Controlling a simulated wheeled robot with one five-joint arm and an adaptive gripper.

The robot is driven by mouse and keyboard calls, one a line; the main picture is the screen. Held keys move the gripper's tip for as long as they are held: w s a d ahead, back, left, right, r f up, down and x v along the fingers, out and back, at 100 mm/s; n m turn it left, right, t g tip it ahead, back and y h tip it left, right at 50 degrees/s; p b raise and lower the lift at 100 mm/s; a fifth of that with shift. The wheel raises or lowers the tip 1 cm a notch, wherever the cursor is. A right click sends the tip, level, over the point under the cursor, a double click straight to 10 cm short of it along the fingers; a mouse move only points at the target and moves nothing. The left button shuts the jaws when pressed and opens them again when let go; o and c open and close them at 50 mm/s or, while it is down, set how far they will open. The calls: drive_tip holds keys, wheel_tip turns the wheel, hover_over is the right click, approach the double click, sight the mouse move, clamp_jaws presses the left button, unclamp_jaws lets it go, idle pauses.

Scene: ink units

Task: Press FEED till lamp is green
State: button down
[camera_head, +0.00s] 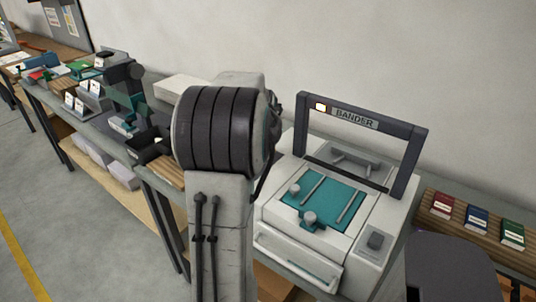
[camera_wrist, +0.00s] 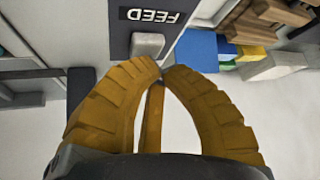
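The FEED label (camera_wrist: 150,16) shows upside down in the wrist view on a dark panel, with a pale grey button (camera_wrist: 148,45) beside it. My gripper (camera_wrist: 161,71) has yellow ribbed fingers, their tips together with nothing seen held between them. The tips appear close to the button; I cannot tell whether they touch it. In the head view, a white machine marked BANDER (camera_head: 270,240) has a lamp (camera_head: 321,107) at the top left of its dark frame. The lamp glows whitish with a reddish edge, not green. My gripper is not visible in the head view.
Red, blue and green booklets (camera_head: 476,218) lie on a wooden surface right of the machine. Blue, green and yellow items (camera_wrist: 250,55) show near my fingers. Other equipment (camera_head: 125,95) crowds the bench at left. My arm blocks the middle of the head view.

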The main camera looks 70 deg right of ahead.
drive_tip(key=shift+f+b, duration=0.55)
drive_tip(key=shift+f, duration=0.05)
idle(0.7)
drive_tip(key=shift+r, duration=0.15)
idle(0.3)
drive_tip(key=shift+r+p, duration=0.7)
drive_tip(key=shift+r, duration=0.2)
drive_tip(key=shift+r+p, duration=1.85)
drive_tip(key=shift+r, duration=0.65)
